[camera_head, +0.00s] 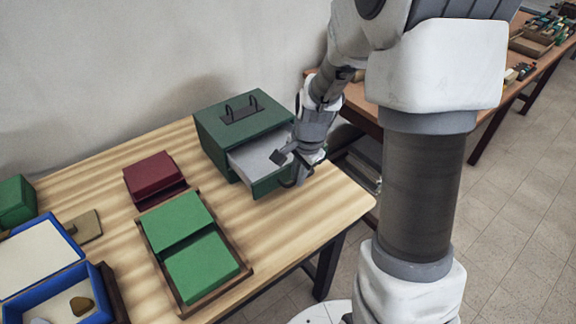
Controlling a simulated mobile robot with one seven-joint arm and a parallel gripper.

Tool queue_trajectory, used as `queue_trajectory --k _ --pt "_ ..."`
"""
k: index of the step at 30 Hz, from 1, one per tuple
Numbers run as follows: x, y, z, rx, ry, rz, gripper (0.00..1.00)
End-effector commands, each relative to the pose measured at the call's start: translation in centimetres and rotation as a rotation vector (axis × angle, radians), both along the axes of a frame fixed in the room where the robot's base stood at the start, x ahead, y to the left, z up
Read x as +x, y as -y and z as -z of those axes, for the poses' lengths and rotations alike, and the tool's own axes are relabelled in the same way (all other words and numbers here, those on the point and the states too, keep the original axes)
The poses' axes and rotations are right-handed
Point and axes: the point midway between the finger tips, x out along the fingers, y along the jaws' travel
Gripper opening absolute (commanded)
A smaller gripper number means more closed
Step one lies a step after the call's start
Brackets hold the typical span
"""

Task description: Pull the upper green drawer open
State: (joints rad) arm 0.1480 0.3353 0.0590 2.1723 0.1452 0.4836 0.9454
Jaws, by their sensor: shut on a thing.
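The green drawer box (213,131) stands at the back right of the striped wooden table, with two dark loops on its top. Its upper drawer (248,160) is slid out towards the front right, and its pale, empty-looking inside shows. My gripper (287,170) is at the front of the drawer, shut on what seems to be its handle. The handle itself is hidden by the fingers. I cannot make out a lower drawer.
A dark red box (153,175), a wooden tray (246,268) with green blocks and an open blue box (100,308) stand to the left. The table edge lies just right of my gripper. A second table (361,104) stands behind my arm.

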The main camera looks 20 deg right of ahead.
Motion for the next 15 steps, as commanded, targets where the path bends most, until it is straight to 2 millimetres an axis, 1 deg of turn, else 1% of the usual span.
queue_trajectory --k 4,13,14,15 --pt "-1.02 0.48 -0.12 -0.001 0.005 0.002 0.0" --pt "-1.12 0.51 -0.13 -0.001 0.006 0.001 0.0" --pt "-1.11 0.5 -0.13 -0.001 0.006 0.001 0.14" --pt "-1.11 0.5 -0.14 -0.001 0.006 0.001 0.21"
